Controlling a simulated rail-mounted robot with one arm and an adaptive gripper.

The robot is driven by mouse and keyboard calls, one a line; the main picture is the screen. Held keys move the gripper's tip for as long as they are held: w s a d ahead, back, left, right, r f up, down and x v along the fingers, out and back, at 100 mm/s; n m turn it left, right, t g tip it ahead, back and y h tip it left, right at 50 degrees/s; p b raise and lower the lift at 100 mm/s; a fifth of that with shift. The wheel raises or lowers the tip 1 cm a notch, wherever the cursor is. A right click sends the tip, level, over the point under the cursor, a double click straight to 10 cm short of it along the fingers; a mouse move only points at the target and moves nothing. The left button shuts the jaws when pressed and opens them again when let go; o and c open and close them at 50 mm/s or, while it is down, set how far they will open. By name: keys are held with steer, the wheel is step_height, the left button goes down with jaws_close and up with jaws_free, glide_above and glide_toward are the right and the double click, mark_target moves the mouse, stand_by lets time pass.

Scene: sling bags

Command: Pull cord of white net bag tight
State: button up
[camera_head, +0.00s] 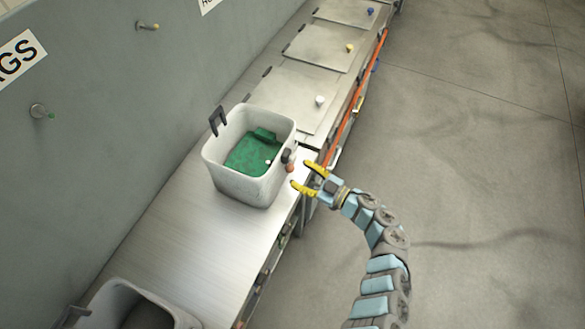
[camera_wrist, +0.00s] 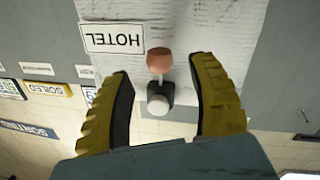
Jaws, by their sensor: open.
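The white bag (camera_head: 235,188) stands open on the metal counter, its mouth facing up, with green material (camera_head: 250,155) inside. At its right side is a dark cord lock (camera_head: 287,156) with a reddish-brown bead (camera_head: 290,168). My gripper (camera_head: 303,178) is open just right of the bead. In the wrist view, the bead (camera_wrist: 159,60) and the black cord lock (camera_wrist: 160,92) with its pale button (camera_wrist: 158,105) lie in the gap between my open yellow fingers (camera_wrist: 165,100). They look untouched by either finger. The bag's pale wall (camera_wrist: 205,35) is behind them, with an upside-down HOTEL label (camera_wrist: 113,38).
A second white container (camera_head: 140,295) sits at the lower left of the counter (camera_head: 150,235). Flat panels with coloured knobs (camera_head: 320,101) continue behind the bag. A grey wall (camera_head: 100,130) with pegs (camera_head: 40,111) borders the left. The floor (camera_head: 480,180) at right is clear.

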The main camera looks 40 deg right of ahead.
mark_target(293, 170)
steer(key=shift+x, duration=1.7)
jaws_close()
steer(key=shift+f, duration=0.1)
